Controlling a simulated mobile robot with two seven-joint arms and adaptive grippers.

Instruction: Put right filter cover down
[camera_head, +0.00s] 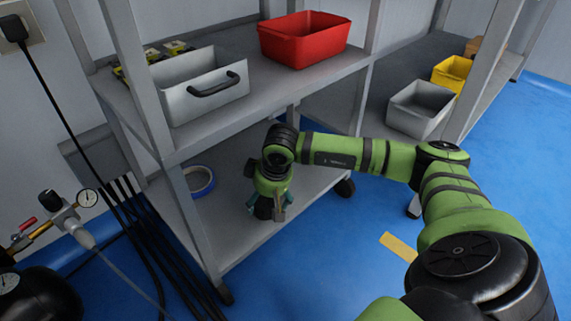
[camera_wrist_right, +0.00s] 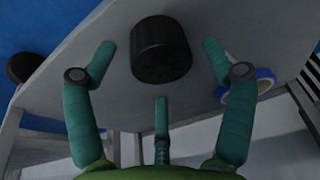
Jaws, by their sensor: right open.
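The filter cover is a black ribbed cylinder (camera_wrist_right: 160,48) in the right wrist view. It appears to stand on the grey lower shelf (camera_wrist_right: 195,95). My right gripper (camera_wrist_right: 160,68) is open, its green fingers spread around the cover with visible gaps at the sides. In the head view my right gripper (camera_head: 269,206) points down over the lower shelf (camera_head: 240,232), near its front edge. A dark shape under it there may be the cover, mostly hidden by the fingers. My left gripper is not in view.
A blue tape roll (camera_head: 200,181) lies on the lower shelf, left of my right gripper. The upper shelf holds a grey bin (camera_head: 200,88) and a red bin (camera_head: 303,42). Shelf posts (camera_head: 190,215) stand close by. Hoses and a gauge (camera_head: 87,197) are at the left.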

